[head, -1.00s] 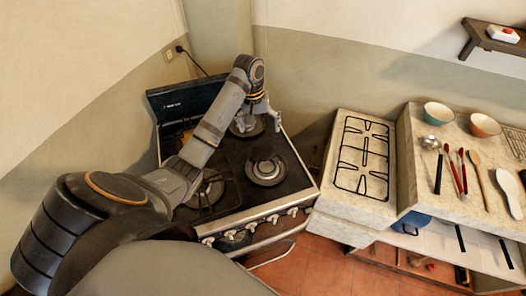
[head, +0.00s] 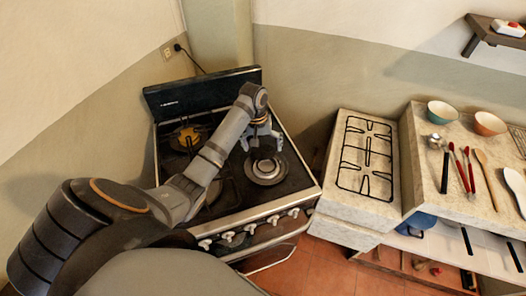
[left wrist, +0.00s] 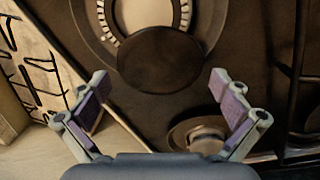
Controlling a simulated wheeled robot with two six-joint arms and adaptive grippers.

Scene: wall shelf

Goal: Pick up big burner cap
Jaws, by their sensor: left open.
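The big burner cap (left wrist: 160,58) is a dark round disc in the left wrist view. It overlaps the near edge of a large burner with a pale toothed ring (left wrist: 104,20); I cannot tell exactly how it rests there. In the head view that burner (head: 265,170) is at the front right of the black stove. My left gripper (head: 263,145) is over the right side of the stove, just behind this burner. In the left wrist view its two fingers (left wrist: 159,84) are spread wide and empty, one to each side below the cap. My right gripper is out of view.
A smaller burner (left wrist: 203,134) lies near the right finger. A raised lid (head: 200,92) backs the stove. A black grate (head: 366,158) lies on the counter to the right, with bowls and utensils beyond.

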